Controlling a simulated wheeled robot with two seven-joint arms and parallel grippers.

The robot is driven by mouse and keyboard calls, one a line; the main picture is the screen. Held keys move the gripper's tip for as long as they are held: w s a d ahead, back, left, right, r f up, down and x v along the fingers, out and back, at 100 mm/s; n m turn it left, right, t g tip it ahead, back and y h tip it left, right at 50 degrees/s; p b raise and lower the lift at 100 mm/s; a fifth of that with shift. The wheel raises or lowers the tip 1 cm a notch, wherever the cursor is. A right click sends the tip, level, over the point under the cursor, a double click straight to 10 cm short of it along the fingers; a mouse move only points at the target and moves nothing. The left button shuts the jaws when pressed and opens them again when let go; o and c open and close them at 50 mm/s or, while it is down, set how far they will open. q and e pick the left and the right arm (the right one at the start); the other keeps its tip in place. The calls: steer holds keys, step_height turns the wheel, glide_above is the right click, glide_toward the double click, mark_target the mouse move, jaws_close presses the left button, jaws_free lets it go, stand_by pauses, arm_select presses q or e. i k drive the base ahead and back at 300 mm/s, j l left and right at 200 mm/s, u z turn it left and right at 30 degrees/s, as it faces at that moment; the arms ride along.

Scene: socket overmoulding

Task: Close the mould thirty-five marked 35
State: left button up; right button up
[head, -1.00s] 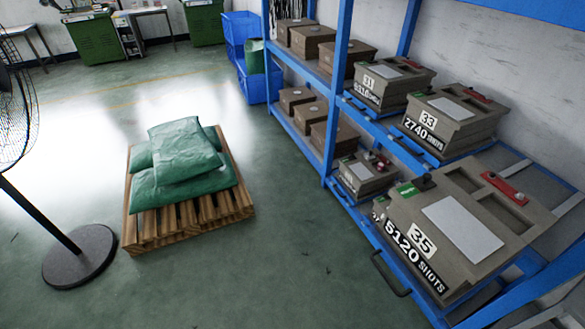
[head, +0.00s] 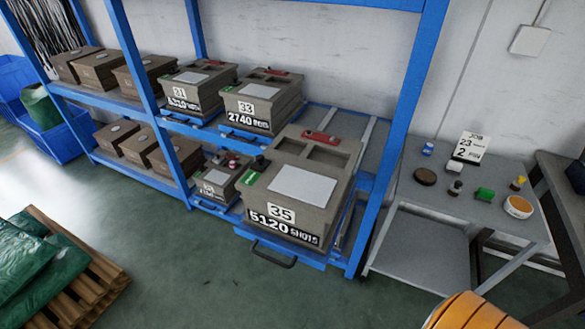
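The mould marked 35 (head: 299,188) is a large grey-brown block labelled "5120 SHOTS". It sits on a blue shelf drawer (head: 285,246) that stands out from the rack, with a dark handle (head: 273,255) at its front. On its top are a pale plate, a red part (head: 321,137), a green tag (head: 249,181) and a dark knob. From this view I cannot tell whether its halves are fully together. Neither of my grippers shows.
Moulds 33 (head: 262,100) and 31 (head: 200,90) stand on the blue rack (head: 139,55) to the left. A grey trolley (head: 450,205) with small items and a job card (head: 469,147) is at the right. A pallet (head: 95,280) with green sacks is at lower left. Floor in front is clear.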

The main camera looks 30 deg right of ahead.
mark_target(297, 208)
steer(key=z, duration=0.9)
